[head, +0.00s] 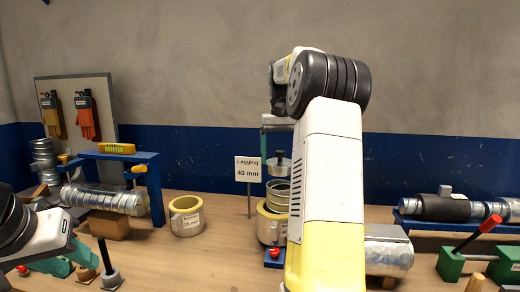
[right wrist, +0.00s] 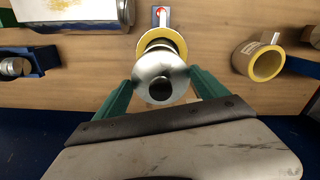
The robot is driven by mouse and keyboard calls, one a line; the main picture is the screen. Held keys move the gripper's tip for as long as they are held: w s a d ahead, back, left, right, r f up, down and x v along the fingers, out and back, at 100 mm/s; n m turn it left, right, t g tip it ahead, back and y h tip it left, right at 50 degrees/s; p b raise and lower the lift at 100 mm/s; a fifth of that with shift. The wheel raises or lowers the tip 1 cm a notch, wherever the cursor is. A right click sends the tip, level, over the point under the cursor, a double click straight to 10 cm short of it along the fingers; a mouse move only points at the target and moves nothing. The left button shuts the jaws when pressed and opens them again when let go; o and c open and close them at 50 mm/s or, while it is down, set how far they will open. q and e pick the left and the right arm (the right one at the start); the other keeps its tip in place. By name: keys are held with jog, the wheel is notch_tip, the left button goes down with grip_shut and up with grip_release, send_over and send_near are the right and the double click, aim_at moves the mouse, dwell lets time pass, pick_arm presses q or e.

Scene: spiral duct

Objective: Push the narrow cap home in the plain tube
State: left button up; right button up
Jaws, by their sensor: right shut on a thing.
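A silver domed cap with a dark knob (head: 278,166) is upright over an upright silver tube (head: 279,196), which stands inside a cream lagging ring (head: 267,229). I cannot tell whether cap and tube touch. The cap (right wrist: 160,70) fills the middle of the right wrist view and hides most of the tube. My right gripper (right wrist: 162,79) is shut on the cap, one green finger on each side. In the head view my right arm covers part of the ring. My left gripper (head: 72,259) is low at the left, away from the tube; its fingertips are unclear.
A second cream ring (head: 186,216) stands left of the tube. A sign (head: 248,169) reads "Lagging 40 mm". A blue frame (head: 145,180) with a ribbed silver duct (head: 103,199) stands at the left. A foil-wrapped cylinder (head: 388,250) and green clamp (head: 450,264) are at the right.

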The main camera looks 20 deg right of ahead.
aim_at(280, 158)
jog(key=shift+f, duration=1.55)
jog(key=shift+f, duration=2.05)
jog(key=o, duration=1.4)
jog(key=shift+r, duration=3.9)
